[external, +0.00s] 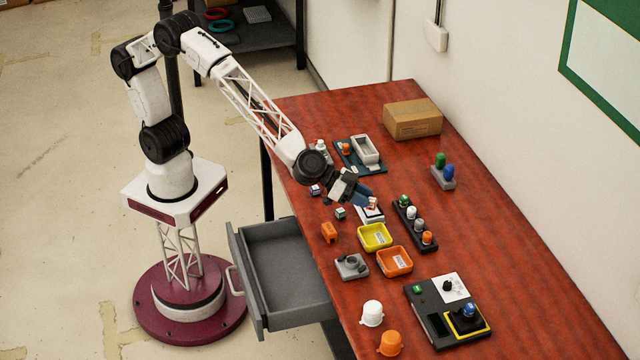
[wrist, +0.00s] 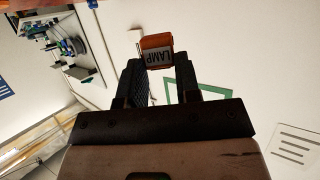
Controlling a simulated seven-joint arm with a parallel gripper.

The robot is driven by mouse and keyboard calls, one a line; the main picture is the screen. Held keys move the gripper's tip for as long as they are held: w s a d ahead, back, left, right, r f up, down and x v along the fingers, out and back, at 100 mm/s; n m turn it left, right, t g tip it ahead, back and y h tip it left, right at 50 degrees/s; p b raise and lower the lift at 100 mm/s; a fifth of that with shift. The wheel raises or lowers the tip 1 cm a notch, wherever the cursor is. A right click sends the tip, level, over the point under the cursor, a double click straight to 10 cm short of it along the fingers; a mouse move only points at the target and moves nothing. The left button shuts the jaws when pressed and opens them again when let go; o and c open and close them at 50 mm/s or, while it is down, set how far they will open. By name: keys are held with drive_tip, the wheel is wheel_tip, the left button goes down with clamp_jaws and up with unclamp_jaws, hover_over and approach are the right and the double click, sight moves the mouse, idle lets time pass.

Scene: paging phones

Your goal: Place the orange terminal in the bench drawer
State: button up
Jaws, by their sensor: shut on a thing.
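My gripper (external: 362,192) is above the middle of the table. It is shut on an orange block with a white label reading LAMP (wrist: 157,50), seen between the fingertips in the wrist view. Another orange piece (external: 328,232) stands on the table near its left edge, below and left of my gripper. I cannot tell from these views which of the two is the terminal. The grey bench drawer (external: 285,275) is pulled out at the table's left side, and its visible inside looks empty.
Below my gripper are a white tray (external: 368,213), a yellow tray (external: 375,237) and an orange tray (external: 395,261). A rack of coloured caps (external: 415,222) stands to their right. Small labelled cubes (external: 340,213) lie nearby. A cardboard box (external: 413,119) stands behind.

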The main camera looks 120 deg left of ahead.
drive_tip(key=shift+s+d+f+n+g+y, duration=0.4)
drive_tip(key=shift+d+f+n+y, duration=0.4)
drive_tip(key=shift+d+f, duration=0.8)
drive_tip(key=shift+s+d+f+n+g+y, duration=0.25)
drive_tip(key=shift+s+d+f+n+y, duration=0.4)
drive_tip(key=shift+d+f, duration=0.95)
drive_tip(key=shift+s+d+f+n+g+y, duration=0.3)
drive_tip(key=shift+d+f+n+y, duration=0.7)
drive_tip(key=shift+d, duration=1)
drive_tip(key=shift+n+g+y, duration=0.65)
drive_tip(key=shift+y, duration=0.1)
drive_tip(key=shift+s+d+f, duration=0.7)
drive_tip(key=shift+d+f, duration=0.15)
drive_tip(key=shift+f, duration=0.15)
drive_tip(key=shift+s+d+f, duration=0.65)
drive_tip(key=shift+d+f, duration=0.2)
drive_tip(key=shift+f, duration=0.1)
drive_tip(key=shift+w, duration=0.1)
drive_tip(key=shift+w+d+f, duration=0.2)
drive_tip(key=shift+w+d, duration=0.5)
drive_tip(key=shift+w, duration=1.55)
drive_tip(key=shift+w+d+f, duration=0.25)
drive_tip(key=shift+w+d, duration=0.4)
drive_tip(key=shift+w, duration=1.55)
drive_tip(key=shift+w+d+f, duration=0.2)
drive_tip(key=shift+w+d, duration=0.5)
drive_tip(key=shift+w, duration=1.55)
drive_tip(key=shift+w, duration=0.1)
